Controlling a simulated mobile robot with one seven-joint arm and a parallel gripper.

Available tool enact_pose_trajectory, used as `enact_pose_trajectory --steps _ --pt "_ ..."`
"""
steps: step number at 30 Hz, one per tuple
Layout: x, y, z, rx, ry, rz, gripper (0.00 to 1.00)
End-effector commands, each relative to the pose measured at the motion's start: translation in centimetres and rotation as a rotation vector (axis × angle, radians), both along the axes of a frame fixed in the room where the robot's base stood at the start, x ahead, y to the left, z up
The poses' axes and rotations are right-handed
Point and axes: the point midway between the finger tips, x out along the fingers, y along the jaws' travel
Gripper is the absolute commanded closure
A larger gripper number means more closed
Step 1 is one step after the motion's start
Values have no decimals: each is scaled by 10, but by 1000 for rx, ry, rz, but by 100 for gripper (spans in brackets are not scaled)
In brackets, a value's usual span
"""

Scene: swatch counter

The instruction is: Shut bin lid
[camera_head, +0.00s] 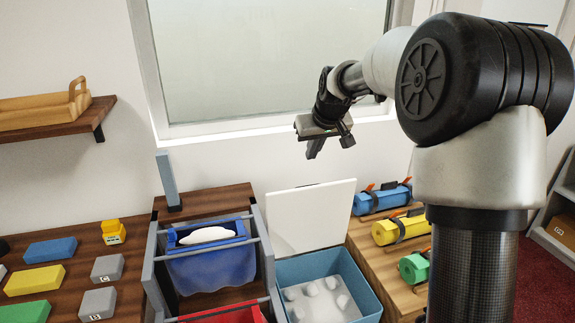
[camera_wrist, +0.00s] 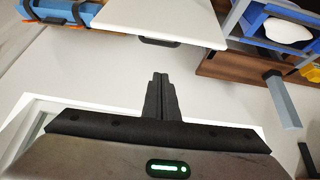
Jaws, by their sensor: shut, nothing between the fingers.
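The bin (camera_head: 367,279) is a blue open box standing between the two wooden counters, with pale rounded lumps inside. Its white lid (camera_head: 311,218) stands raised at the back, so the bin is open. In the wrist view the lid (camera_wrist: 165,18) shows at the top, with a dark handle (camera_wrist: 159,42) on its edge. My gripper (camera_head: 312,152) hangs in the air above the lid, in front of the window. In the wrist view its fingers (camera_wrist: 160,78) are together and empty, apart from the lid.
A rack with a blue sling bin (camera_head: 210,265) stands left of the bin. Blue, yellow (camera_head: 400,228) and green rolls lie on the right counter. A wooden shelf (camera_head: 52,117) is on the wall.

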Motion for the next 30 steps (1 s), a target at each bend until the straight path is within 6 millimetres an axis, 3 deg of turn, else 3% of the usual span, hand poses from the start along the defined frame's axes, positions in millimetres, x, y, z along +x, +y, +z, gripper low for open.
enact_pose_trajectory --steps 1,3,11,24,30 --pt "14 -2 -18 10 -2 2 100" --pt "26 -4 -28 19 -8 4 100" --pt "45 -3 -48 25 -12 7 100" --pt "89 7 -118 25 -11 7 100" --pt "67 1 -123 24 -13 5 100"
